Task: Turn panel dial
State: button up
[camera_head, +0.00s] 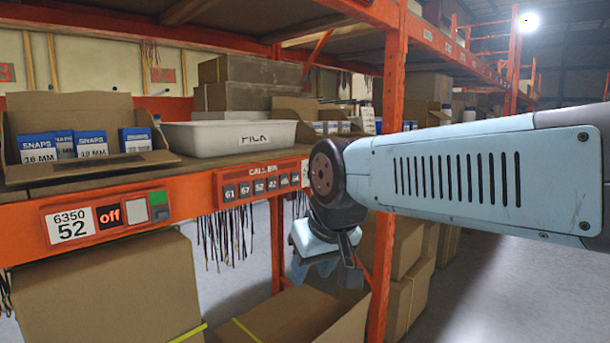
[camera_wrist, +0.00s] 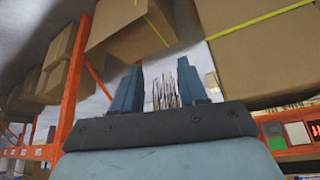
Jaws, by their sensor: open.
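An orange panel (camera_head: 108,217) on the shelf edge carries the label "6350 52", a red display reading "off", a white plate and a green patch (camera_head: 158,198) with a small dark piece below it. Another orange panel (camera_head: 262,183) to its right shows several small numbered dark tiles. I cannot make out a dial clearly on either. My gripper (camera_head: 325,272) hangs below and right of the numbered panel, apart from it, pointing down. In the wrist view my gripper (camera_wrist: 160,82) has its two fingers spread with nothing held; the panel (camera_wrist: 298,134) shows at the right edge.
A white bin (camera_head: 230,138) marked "PICK" and an open carton (camera_head: 85,170) of blue and white boxes stand on the shelf. Below are a closed carton (camera_head: 105,290) and an open carton (camera_head: 290,315) near my gripper. An orange upright (camera_head: 393,80) stands behind my arm. Floor is free at the right.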

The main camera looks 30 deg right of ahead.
jog(key=shift+o, duration=1.4)
jog(key=shift+a, duration=0.1)
jog(key=shift+o, duration=0.7)
jog(key=shift+w+a+f+y, duration=0.15)
jog(key=shift+w+a+y, duration=0.05)
jog(key=shift+w+y, duration=0.1)
jog(key=n+t+y, duration=0.4)
jog(key=t+y, duration=0.2)
jog(key=t, duration=0.5)
send_near(314, 174)
jog(key=d+x, duration=0.1)
jog(key=x, duration=0.7)
jog(key=shift+w, duration=0.5)
